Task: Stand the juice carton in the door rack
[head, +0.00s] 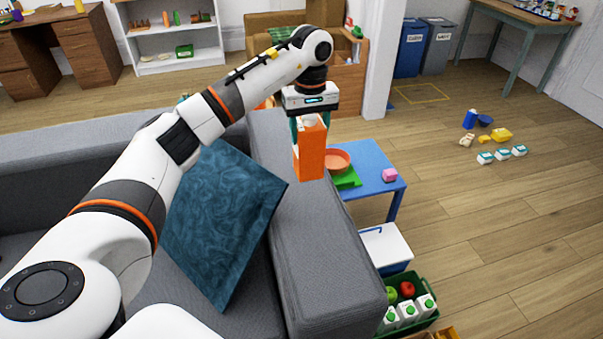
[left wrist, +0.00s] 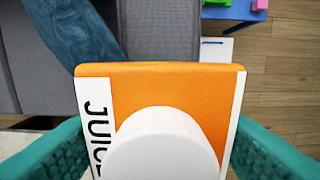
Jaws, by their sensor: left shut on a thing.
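The juice carton (head: 309,152) is orange and white with a white cap, and it hangs upright below my left gripper (head: 309,120) in the head view. In the left wrist view the carton (left wrist: 165,87) fills the middle, with its "JUICE" lettering at the left and its round white cap towards the camera. The teal fingers of my left gripper (left wrist: 160,145) are on both sides of it, shut on it. In the head view it is above the grey sofa's arm, in front of the blue table. I cannot make out a door rack in either view. My right gripper is not in view.
The grey sofa (head: 325,235) with a blue cushion (head: 222,222) lies below my left arm. A white cooler (head: 388,245) and green crate (head: 425,318) stand beside the sofa.

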